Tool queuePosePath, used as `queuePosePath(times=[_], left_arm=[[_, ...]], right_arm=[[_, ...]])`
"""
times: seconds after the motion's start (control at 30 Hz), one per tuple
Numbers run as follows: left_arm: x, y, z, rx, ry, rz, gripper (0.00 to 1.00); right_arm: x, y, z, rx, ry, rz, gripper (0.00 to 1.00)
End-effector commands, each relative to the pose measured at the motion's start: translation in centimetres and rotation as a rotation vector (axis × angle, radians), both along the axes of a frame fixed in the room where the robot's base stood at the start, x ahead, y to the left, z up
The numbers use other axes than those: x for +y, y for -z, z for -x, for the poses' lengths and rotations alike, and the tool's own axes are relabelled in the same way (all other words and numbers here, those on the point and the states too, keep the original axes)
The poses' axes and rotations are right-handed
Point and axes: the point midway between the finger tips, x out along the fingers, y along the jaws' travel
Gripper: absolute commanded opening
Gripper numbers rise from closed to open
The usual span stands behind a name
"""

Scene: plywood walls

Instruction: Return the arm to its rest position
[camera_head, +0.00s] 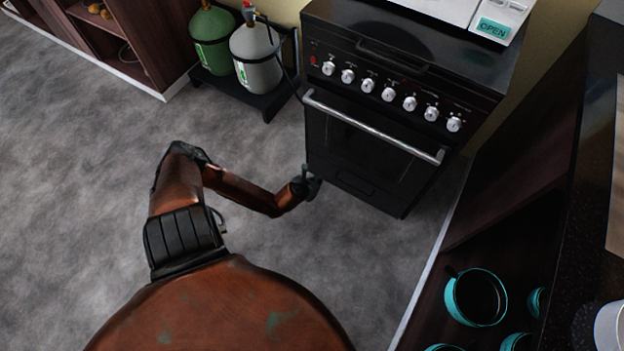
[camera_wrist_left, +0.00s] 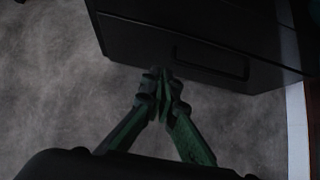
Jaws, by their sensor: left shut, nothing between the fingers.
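My left arm bends out from my orange body over the grey floor. My left gripper (camera_head: 312,184) is close to the lower left front corner of the black stove (camera_head: 375,140). In the left wrist view its green fingers (camera_wrist_left: 160,82) meet at the tips, with nothing between them. The tips overlap the lower edge of the stove front in that view; whether they touch it I cannot tell. The oven door with its silver handle (camera_head: 372,127) is shut. My right gripper is not in view.
A green gas cylinder (camera_head: 211,40) and a grey one (camera_head: 255,58) stand on a black stand left of the stove. Dark shelving with teal pots (camera_head: 476,297) is at the right. A wooden cabinet (camera_head: 135,40) is at the back left. The floor (camera_head: 80,170) at left is clear.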

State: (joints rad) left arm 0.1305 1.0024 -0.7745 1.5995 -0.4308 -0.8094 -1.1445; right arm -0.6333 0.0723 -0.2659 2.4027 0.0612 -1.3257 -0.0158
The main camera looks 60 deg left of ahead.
Motion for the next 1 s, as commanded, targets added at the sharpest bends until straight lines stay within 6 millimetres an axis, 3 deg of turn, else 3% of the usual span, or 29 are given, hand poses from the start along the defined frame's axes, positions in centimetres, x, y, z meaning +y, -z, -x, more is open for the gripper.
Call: queuePosePath(times=[0.13,0.47,0.57,0.67,0.8,0.9,1.0], left_arm=[[-0.2,-0.6,0.6,0.000,-0.002,-0.001,0.00],[-0.4,-0.5,0.8,0.002,-0.005,0.004,0.00],[-1.7,0.1,1.8,-0.001,-0.048,0.054,0.00],[-5.0,1.4,4.6,-0.006,-0.176,0.185,0.00],[-12.0,2.7,11.1,-0.013,-0.537,0.482,0.00],[-16.8,2.3,16.3,-0.016,-0.885,0.700,0.00],[-20.2,1.0,20.5,-0.025,-1.226,0.866,0.00]], right_arm=[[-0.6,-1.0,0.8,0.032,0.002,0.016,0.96],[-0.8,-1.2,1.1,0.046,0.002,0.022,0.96],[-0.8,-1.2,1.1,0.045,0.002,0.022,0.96],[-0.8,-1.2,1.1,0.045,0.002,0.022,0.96],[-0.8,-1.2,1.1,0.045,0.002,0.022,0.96],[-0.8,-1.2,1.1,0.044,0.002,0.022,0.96],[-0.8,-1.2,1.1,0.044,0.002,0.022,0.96]])
